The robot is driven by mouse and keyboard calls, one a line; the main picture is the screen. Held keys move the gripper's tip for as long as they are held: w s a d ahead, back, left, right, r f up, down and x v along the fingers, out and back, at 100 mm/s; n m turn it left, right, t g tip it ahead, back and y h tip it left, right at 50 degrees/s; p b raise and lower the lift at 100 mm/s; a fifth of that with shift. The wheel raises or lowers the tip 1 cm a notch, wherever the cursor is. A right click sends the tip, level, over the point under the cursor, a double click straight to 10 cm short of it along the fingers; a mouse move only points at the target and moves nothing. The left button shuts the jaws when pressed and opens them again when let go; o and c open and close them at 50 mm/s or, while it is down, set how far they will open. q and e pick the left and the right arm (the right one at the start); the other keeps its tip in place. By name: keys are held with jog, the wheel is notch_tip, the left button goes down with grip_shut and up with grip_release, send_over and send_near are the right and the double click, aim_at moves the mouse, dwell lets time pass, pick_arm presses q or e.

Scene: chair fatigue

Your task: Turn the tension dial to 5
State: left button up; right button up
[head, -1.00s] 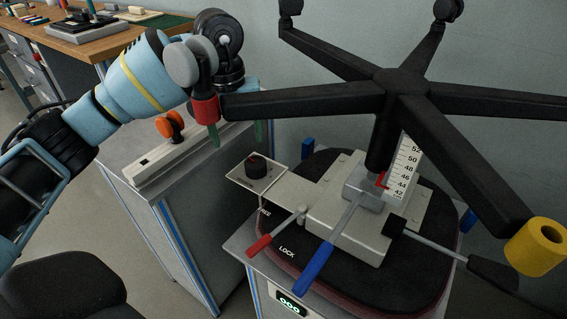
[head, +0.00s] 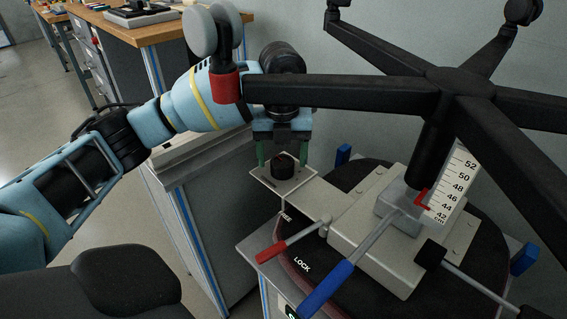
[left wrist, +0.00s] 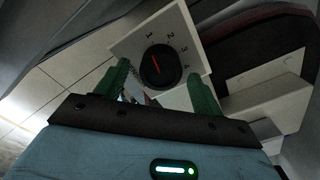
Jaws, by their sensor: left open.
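The tension dial (head: 283,167) is a black round knob on a pale square plate (head: 298,184) at the side of the chair mechanism. In the left wrist view the dial (left wrist: 160,66) has a red pointer line, directed toward the upper left near the 1. The numbers 1, 2, 3 and 4 show on the plate around it; a 5 is not visible. My left gripper (head: 283,152) is open, pointing down, with its green fingers on either side of the dial. In the left wrist view the fingers (left wrist: 160,85) stand apart; contact with the dial cannot be told. My right gripper is out of view.
The upturned chair base (head: 440,95) spreads its black legs above the mechanism, one leg close to my left wrist. A red lever (head: 271,253) and a blue lever (head: 327,289) stick out in front. A height scale (head: 455,185) stands at right.

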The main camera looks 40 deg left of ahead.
pick_arm(q)
jog(key=shift+f, duration=0.8)
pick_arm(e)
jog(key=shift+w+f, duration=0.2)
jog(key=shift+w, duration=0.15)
pick_arm(q)
jog(key=shift+c, duration=0.5)
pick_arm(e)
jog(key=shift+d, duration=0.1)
pick_arm(q)
jog(key=c, duration=0.9)
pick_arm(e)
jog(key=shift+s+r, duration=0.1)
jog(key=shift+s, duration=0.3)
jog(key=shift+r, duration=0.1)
